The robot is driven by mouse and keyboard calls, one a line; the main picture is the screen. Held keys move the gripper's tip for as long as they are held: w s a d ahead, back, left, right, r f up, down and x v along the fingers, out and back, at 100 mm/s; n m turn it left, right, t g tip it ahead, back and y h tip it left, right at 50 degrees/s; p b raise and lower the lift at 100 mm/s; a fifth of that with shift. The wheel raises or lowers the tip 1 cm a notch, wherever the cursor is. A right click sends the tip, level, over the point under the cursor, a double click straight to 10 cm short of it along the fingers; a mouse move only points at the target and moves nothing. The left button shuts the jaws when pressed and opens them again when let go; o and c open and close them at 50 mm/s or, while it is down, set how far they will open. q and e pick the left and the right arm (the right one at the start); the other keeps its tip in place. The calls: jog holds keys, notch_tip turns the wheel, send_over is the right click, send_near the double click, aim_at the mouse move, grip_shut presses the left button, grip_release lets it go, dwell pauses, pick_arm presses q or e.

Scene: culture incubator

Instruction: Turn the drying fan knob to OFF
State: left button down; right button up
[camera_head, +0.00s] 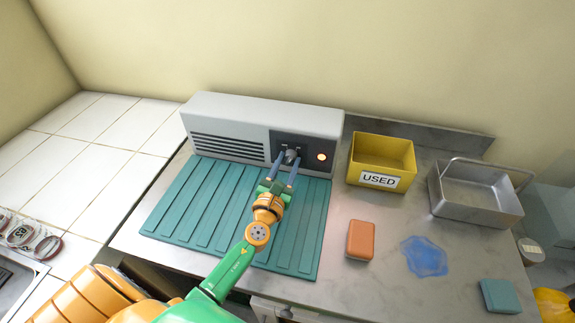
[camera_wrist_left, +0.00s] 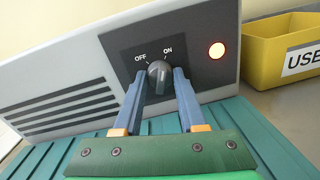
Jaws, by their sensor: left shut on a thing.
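The drying fan is a long pale grey box (camera_head: 235,118) with dark vent slots, standing at the back of the counter. Its dark panel carries a grey knob (camera_wrist_left: 159,74), with OFF marked at its upper left and ON at its upper right. I cannot tell surely which mark the knob points to. An orange lamp (camera_head: 322,157) right of the knob is lit; it also shows in the left wrist view (camera_wrist_left: 217,51). My left gripper (camera_head: 289,162) is shut on the knob, one blue finger on each side. My right gripper is not in view.
A teal ribbed mat (camera_head: 190,207) lies before the fan. To the right are a yellow USED bin (camera_head: 382,157), a metal basket (camera_head: 476,190), an orange block (camera_head: 361,240), a blue puddle (camera_head: 425,257) and a teal block (camera_head: 501,296).

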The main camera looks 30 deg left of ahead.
pick_arm(q)
jog(key=n+b, duration=0.3)
jog(key=n, duration=0.3)
jog(key=shift+f+n, duration=0.15)
jog(key=shift+n, duration=0.15)
jog(key=n+b, duration=0.1)
jog(key=n, duration=0.4)
jog(key=shift+y+b, duration=0.3)
jog(key=shift+y, duration=0.1)
jog(key=shift+n+t, duration=0.3)
jog(key=c, duration=0.5)
grip_release()
jog(key=shift+w, duration=0.15)
